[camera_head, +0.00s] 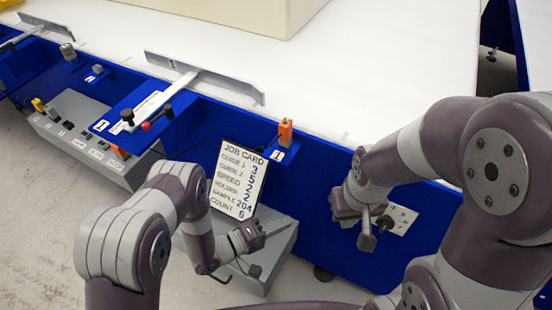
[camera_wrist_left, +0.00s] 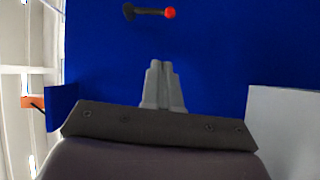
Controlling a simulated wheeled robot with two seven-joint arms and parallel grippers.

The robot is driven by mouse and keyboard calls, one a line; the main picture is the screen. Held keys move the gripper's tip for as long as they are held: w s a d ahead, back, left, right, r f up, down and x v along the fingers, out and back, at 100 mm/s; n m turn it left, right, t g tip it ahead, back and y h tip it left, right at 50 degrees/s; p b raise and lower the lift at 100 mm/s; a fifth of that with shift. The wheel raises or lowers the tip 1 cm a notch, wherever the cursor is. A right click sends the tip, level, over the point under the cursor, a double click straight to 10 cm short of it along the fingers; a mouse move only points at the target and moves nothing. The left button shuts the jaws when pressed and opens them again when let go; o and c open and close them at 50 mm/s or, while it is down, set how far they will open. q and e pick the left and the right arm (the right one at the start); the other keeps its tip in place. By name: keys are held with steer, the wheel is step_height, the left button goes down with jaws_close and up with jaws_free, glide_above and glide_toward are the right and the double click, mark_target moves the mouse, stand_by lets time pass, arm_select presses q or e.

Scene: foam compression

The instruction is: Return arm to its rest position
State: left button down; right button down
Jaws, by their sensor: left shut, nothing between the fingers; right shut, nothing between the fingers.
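My left arm comes in from the lower left in the head view. Its left gripper (camera_head: 278,229) is shut and empty, in front of the blue machine side, over the grey box below the job card. The left wrist view shows its two grey fingers (camera_wrist_left: 162,84) together with nothing between them, against a blue panel. My right arm comes in from the right. Its right gripper (camera_head: 367,238) is shut and empty, pointing down beside the blue side, close to a small pale plate (camera_head: 403,220). Whether it touches the plate I cannot tell.
A job card (camera_head: 239,180) stands on a grey box (camera_head: 270,262). The white machine top (camera_head: 380,75) carries a cream block (camera_head: 215,12) and grey guide bars (camera_head: 215,82). An orange device (camera_head: 285,132) sits on the blue edge. A grey control panel (camera_head: 85,140) is at left.

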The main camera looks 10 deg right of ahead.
arm_select(q)
steer(key=a+f+m+g+y, duration=0.2)
steer(key=a+f+m+y, duration=0.3)
steer(key=a+f+y, duration=0.35)
steer(key=s+a+r+m+g+y, duration=0.1)
steer(key=a+r+g+y, duration=0.15)
steer(key=a, duration=0.25)
steer(key=s+a+r+g+y, duration=0.1)
steer(key=a+r+y, duration=0.1)
steer(key=a+y, duration=0.2)
steer(key=s+a+r+g+y, duration=0.1)
steer(key=s+a+r, duration=0.25)
steer(key=r, duration=0.35)
steer(key=s+a+r+g, duration=0.1)
steer(key=s+a+r, duration=0.1)
steer(key=s+r, duration=0.3)
step_height(320, 180, up, 30)
steer(key=w+n+t+p, duration=0.2)
steer(key=p, duration=2)
steer(key=shift+w+a, duration=0.25)
steer(key=shift+a, duration=0.15)
